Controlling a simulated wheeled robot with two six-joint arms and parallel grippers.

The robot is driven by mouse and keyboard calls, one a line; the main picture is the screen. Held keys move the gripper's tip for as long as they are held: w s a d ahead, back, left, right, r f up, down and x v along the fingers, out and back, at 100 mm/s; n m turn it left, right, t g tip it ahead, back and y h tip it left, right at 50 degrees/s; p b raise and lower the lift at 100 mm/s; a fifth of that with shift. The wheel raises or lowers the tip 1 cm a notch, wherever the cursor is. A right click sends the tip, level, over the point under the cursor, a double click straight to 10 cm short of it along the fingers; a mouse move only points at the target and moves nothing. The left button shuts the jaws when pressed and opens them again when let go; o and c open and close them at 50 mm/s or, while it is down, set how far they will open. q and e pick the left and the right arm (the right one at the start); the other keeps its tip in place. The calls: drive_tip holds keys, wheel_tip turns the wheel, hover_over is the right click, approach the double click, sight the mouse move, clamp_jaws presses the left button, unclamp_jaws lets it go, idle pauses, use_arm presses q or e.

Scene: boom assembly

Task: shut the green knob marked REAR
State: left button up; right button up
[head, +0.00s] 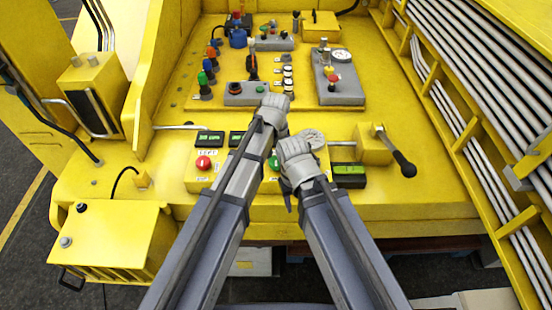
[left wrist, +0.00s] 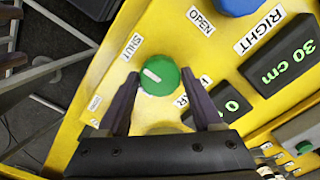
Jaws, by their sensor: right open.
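The green knob marked REAR (left wrist: 160,76) has a white line on its top and sits on the yellow panel (left wrist: 176,38). Its REAR label is partly hidden by a finger. My left gripper (left wrist: 160,88) has one dark finger on each side of the knob, close against it. In the head view the green knob (head: 274,162) shows between my two arms, and my left gripper (head: 275,108) hides its own fingers. My right gripper (head: 294,152) is open, just right of the knob; its fingers are hard to see. A SHUT label (left wrist: 131,46) lies by the knob.
A blue knob (left wrist: 238,5) with the RIGHT label is beside the green one. Displays (left wrist: 280,60) line the panel. A red knob (head: 203,162) is at left, a black-handled lever (head: 403,163) at right. Grey control boxes (head: 345,92) stand behind.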

sight(276, 161)
use_arm(q)
drive_tip(key=o, duration=0.3)
drive_tip(key=shift+o, duration=0.2)
wheel_tip(276, 161, up, 8)
drive_tip(key=p, duration=0.8)
drive_tip(key=shift+f, duration=0.15)
